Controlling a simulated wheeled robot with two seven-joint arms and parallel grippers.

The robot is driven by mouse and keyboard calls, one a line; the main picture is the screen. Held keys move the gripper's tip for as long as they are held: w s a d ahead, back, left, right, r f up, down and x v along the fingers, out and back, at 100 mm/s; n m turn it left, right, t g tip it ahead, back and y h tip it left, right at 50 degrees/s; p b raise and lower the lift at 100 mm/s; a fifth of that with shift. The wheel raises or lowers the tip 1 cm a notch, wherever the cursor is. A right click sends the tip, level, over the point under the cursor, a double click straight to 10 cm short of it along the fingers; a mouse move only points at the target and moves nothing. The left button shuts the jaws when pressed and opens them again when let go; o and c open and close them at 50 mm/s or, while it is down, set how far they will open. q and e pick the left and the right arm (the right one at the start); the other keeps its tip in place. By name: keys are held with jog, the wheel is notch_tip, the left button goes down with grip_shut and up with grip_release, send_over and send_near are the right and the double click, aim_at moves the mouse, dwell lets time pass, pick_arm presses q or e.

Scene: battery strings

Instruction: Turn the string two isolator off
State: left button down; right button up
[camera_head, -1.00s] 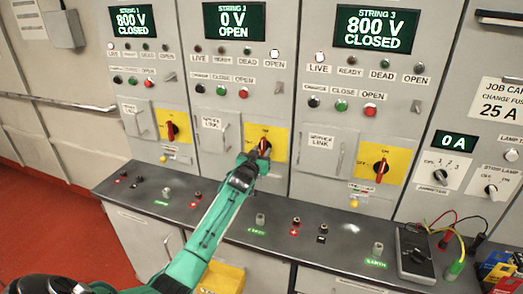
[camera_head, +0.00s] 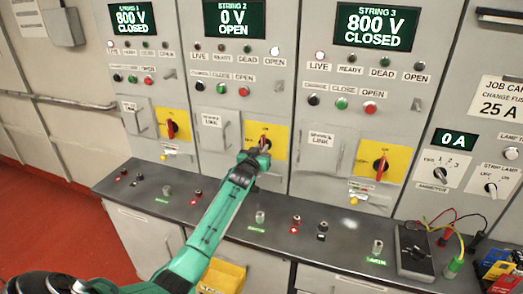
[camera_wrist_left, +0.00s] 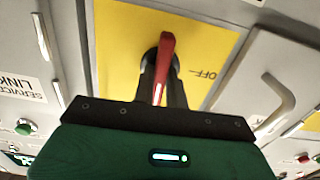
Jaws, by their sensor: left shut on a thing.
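The string two isolator is a red handle (camera_head: 264,141) on a yellow plate (camera_head: 281,148), below the middle display (camera_head: 234,18) reading 0 V, OPEN. My left gripper (camera_head: 262,149) is at this handle and covers much of it. In the left wrist view, the red handle (camera_wrist_left: 166,58) stands between the two dark fingers (camera_wrist_left: 163,80), which are shut on it. The OFF mark shows on the yellow plate (camera_wrist_left: 215,50) right of the handle in that view. My right gripper is not in view.
Similar isolators stand on string one (camera_head: 171,129) and string three (camera_head: 380,168), whose displays read CLOSED. A service link door (camera_head: 212,139) with a handle is left of the gripper. The bench ledge (camera_head: 335,243) below carries terminals and a meter (camera_head: 415,252).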

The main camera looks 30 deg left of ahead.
pick_arm(q)
jog(key=n+p, duration=0.1)
jog(key=n, duration=1.6)
jog(key=shift+f, duration=0.1)
jog(key=shift+n, duration=0.3)
dwell(0.4)
jog(key=c, duration=1.4)
grip_release()
jog(key=shift+c, duration=0.2)
